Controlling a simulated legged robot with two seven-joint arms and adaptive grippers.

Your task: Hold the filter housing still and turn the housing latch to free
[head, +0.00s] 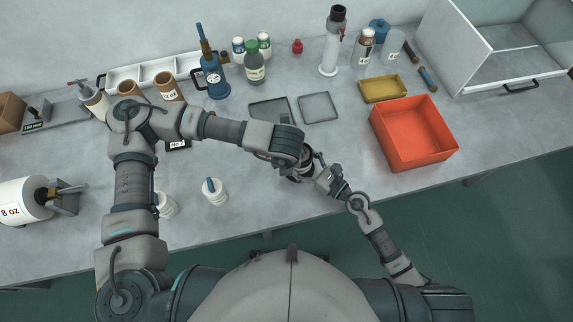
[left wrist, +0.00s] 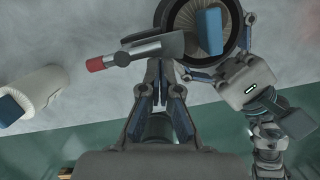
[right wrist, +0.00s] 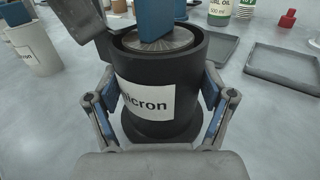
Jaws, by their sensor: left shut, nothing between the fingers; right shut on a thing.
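The filter housing (right wrist: 187,85) is a black upright cylinder with a white label, standing on the bench. It holds a pleated filter with a blue tab (left wrist: 209,30). My right gripper (right wrist: 160,98) is shut around the housing's sides. In the left wrist view, the housing latch (left wrist: 145,52) is a grey bar with a red tip, reaching left from the housing rim. My left gripper (left wrist: 160,72) is shut and empty, its fingertips close beside the latch bar; I cannot tell if they touch. In the head view my left arm partly covers the housing (head: 299,175).
White filter cartridges (head: 215,191) stand left of the housing near the bench's front edge. Two dark trays (head: 318,107) lie behind it. An orange bin (head: 414,133) and a yellow tray (head: 382,88) are to the right. Bottles stand farther back.

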